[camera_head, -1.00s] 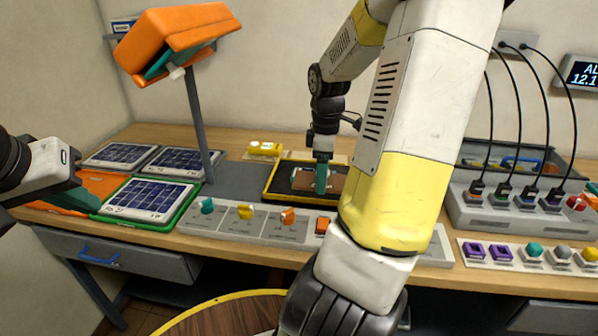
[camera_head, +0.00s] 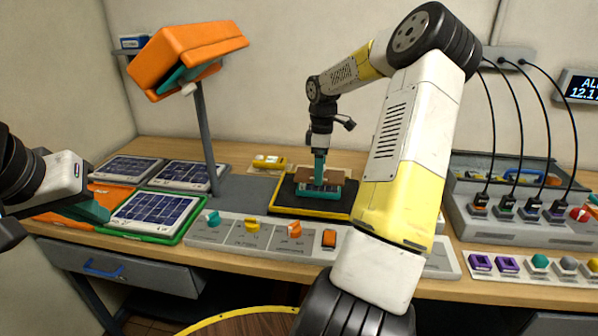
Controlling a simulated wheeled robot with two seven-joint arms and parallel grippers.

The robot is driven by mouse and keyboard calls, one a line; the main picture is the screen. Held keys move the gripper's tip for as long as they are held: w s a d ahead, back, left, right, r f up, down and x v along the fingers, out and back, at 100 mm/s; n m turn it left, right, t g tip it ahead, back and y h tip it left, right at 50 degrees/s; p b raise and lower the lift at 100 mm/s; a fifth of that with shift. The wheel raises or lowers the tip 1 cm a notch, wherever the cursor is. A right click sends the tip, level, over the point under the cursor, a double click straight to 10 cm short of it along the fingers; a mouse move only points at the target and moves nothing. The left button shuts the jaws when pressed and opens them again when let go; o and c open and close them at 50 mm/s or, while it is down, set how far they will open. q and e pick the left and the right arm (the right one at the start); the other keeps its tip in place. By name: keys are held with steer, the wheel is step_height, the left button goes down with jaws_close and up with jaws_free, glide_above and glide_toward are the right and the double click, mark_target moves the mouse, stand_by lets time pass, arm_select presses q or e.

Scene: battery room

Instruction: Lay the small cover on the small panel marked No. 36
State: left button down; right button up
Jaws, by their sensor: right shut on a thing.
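My right gripper (camera_head: 319,176) points straight down over the black mat with a yellow edge (camera_head: 285,200). It is shut on the small brown cover (camera_head: 337,176), which is held about level. Directly below the cover is a small dark panel with a teal rim (camera_head: 318,191), lying on the mat. The cover hides much of this panel, and any number on it is too small to read. A thin gap seems to show between cover and panel.
Two other panels (camera_head: 125,168) (camera_head: 190,174) lie at the back left. A grey strip with coloured knobs (camera_head: 250,234) runs along the front. An orange device on a post (camera_head: 190,52) stands behind. A grey box with cables (camera_head: 510,212) is at right. A yellow item (camera_head: 268,162) lies behind the mat.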

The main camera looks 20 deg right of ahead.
steer(key=shift+w+d+f, duration=0.1)
steer(key=shift+w, duration=0.3)
steer(key=shift+f, duration=1.65)
steer(key=shift+f, duration=0.2)
steer(key=o, duration=1.4)
steer(key=shift+s, duration=0.1)
